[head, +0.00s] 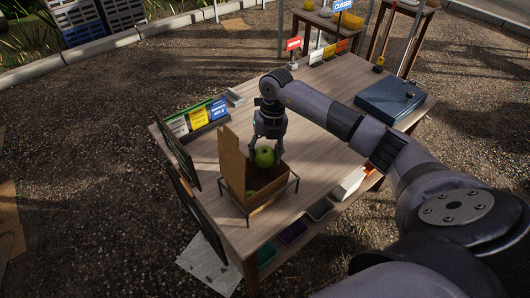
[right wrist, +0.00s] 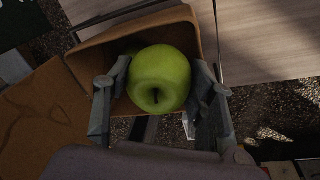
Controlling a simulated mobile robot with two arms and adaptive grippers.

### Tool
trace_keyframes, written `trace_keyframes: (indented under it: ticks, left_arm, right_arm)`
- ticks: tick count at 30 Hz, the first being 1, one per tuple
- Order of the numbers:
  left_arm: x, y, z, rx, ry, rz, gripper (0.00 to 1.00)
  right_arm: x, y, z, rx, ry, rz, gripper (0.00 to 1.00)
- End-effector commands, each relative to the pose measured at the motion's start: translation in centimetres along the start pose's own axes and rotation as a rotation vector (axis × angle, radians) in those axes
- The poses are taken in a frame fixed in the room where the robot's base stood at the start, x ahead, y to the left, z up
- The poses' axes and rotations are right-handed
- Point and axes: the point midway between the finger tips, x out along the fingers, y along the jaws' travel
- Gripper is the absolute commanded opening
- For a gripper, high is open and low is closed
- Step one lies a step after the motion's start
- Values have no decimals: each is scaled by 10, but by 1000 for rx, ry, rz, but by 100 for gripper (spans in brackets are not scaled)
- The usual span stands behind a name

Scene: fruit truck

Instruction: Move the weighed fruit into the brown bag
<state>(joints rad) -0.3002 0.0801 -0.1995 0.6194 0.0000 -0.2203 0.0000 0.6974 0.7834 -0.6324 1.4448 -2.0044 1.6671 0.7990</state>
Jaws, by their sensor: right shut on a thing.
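My right gripper (head: 268,143) is shut on a green apple (head: 265,157) and holds it at the open top of the brown bag (head: 233,160). In the right wrist view the apple (right wrist: 160,82) sits between both fingers, with the bag's brown wall (right wrist: 150,32) around its far side. The bag stands in a thin wire frame (head: 291,192) at the table's near left corner. My left gripper is not in view.
The wooden table (head: 325,105) has clear room in its middle. A blue-grey case (head: 390,98) lies at the right. Coloured cards in a holder (head: 202,118) stand behind the bag. Dark panels (head: 177,152) stand along the left edge.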

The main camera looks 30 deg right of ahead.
Motion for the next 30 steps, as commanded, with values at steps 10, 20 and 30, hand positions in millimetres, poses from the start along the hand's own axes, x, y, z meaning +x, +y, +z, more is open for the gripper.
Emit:
trace_keyframes:
  ticks: [10,20,30]
  left_arm:
    - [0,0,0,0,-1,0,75]
    - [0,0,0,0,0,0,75]
    - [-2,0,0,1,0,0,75]
  right_arm:
    - [0,0,0,0,0,-1,65]
    - [0,0,0,0,1,-1,74]
    - [-2,0,0,0,1,-1,74]
